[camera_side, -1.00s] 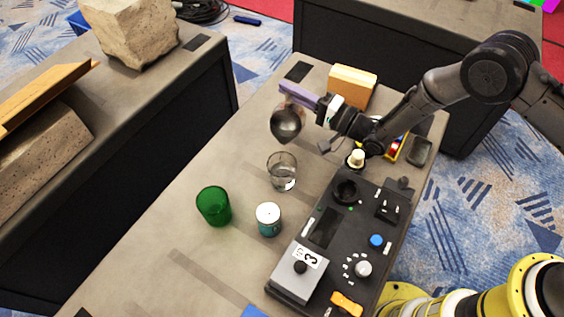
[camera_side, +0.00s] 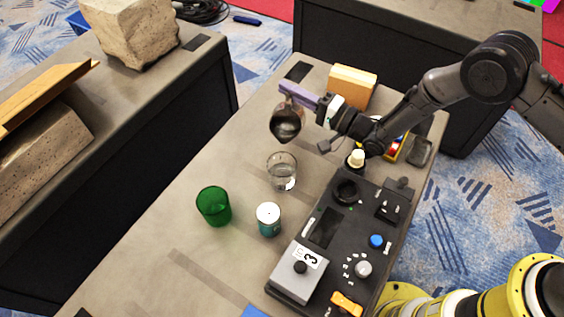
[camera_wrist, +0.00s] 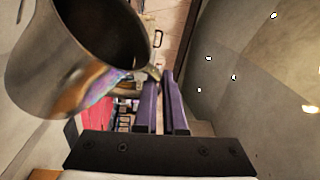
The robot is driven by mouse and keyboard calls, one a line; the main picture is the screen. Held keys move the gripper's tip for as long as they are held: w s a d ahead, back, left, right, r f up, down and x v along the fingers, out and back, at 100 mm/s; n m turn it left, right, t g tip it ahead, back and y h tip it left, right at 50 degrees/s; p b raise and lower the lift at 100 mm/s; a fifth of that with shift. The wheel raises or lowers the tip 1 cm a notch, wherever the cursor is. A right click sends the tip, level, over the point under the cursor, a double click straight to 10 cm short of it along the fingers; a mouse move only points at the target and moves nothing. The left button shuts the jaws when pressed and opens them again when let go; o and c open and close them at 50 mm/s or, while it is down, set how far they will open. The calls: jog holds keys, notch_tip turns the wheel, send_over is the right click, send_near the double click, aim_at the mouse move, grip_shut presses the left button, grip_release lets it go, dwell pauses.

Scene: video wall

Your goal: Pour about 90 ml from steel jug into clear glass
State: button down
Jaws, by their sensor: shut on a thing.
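The steel jug (camera_side: 285,125) hangs above the table, tilted, with its dark mouth toward the side camera. My gripper (camera_side: 298,97) is shut on the jug, its purple fingers at the jug's upper side. In the wrist view the jug (camera_wrist: 60,75) fills the upper left, beside the fingers (camera_wrist: 162,105); their exact grip is hard to see. The clear glass (camera_side: 281,172) stands upright on the table, just below the jug in the side view and apart from it. It seems to hold some clear liquid low down. No pouring stream is clearly visible.
A green glass (camera_side: 213,206) and a white-topped tin (camera_side: 268,220) stand near the clear glass. A black control panel (camera_side: 325,228) with knobs lies to the right. A tan block (camera_side: 352,86) sits behind my gripper. The table's left front is mostly clear.

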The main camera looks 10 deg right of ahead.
aim_at(288, 113)
jog(key=shift+w, duration=0.1)
dwell(0.5)
jog(key=shift+w+d+f+m, duration=0.2)
jog(key=shift+w+f+m, duration=0.2)
jog(key=shift+m, duration=0.2)
jog(key=w+d+f+m+g+h, duration=0.2)
jog(key=w+d+f+m+g, duration=0.1)
jog(key=w+f+m, duration=0.4)
jog(key=shift+w+f+m+g, duration=0.3)
jog(key=shift+w+f+g, duration=0.15)
jog(key=shift+f, duration=0.2)
